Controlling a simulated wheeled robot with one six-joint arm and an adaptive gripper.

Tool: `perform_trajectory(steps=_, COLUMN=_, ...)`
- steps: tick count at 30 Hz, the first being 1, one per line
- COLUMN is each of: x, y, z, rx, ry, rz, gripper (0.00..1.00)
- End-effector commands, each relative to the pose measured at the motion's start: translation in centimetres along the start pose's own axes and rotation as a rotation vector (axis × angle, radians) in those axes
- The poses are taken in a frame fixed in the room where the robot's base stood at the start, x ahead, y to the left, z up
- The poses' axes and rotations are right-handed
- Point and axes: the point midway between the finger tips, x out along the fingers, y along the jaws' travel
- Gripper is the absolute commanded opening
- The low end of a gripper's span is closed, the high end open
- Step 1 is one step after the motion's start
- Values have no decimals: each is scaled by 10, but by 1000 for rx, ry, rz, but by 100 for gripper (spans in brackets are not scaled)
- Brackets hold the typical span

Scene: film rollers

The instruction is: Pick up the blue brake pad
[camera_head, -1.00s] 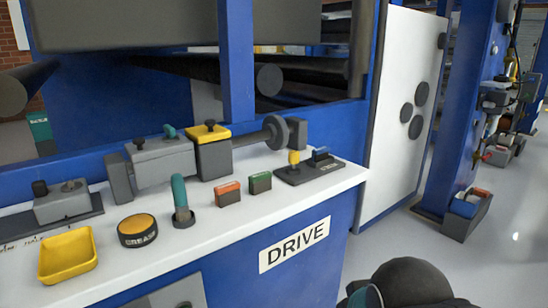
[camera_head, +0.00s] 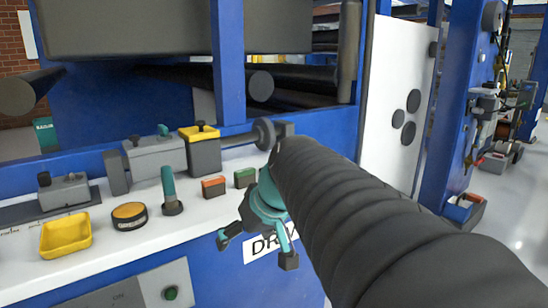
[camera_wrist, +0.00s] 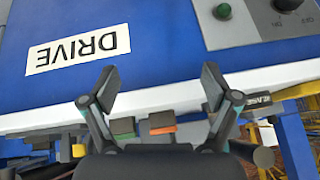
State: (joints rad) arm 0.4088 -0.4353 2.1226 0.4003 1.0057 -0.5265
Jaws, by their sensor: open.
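My gripper (camera_head: 256,252) is open and empty in front of the counter's front edge, by the DRIVE label. In the wrist view my gripper (camera_wrist: 158,80) has its two fingers spread wide, with nothing between them. No blue brake pad shows clearly. A small blue piece (camera_head: 457,212) sits in a dark bin at the far right, too small to identify. The stretch of counter right of the green block is hidden behind my arm. An orange block (camera_head: 214,187) and a green block (camera_head: 245,177) stand on the counter, left of my arm.
The white counter (camera_head: 110,250) also bears a yellow tray (camera_head: 66,235), a grease tin (camera_head: 129,215), a teal-handled post (camera_head: 170,190) and a grey mechanism (camera_head: 155,155). Blue machine frames stand behind. A white panel (camera_head: 395,90) is at right.

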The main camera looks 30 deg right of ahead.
Motion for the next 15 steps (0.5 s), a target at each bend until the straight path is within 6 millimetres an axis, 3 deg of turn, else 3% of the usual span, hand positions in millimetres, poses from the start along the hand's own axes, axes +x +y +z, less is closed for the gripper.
perform_trajectory(steps=3, x=-8, y=47, z=-46, rx=8, ry=72, rz=-25, gripper=88)
perform_trajectory(steps=5, x=-14, y=72, z=-67, rx=1, ry=118, rz=-35, gripper=88)
perform_trajectory(steps=9, x=-35, y=142, z=-107, rx=-28, ry=240, rz=-35, gripper=88)
perform_trajectory(steps=15, x=-70, y=234, z=-136, rx=-90, ry=401, rz=6, gripper=88)
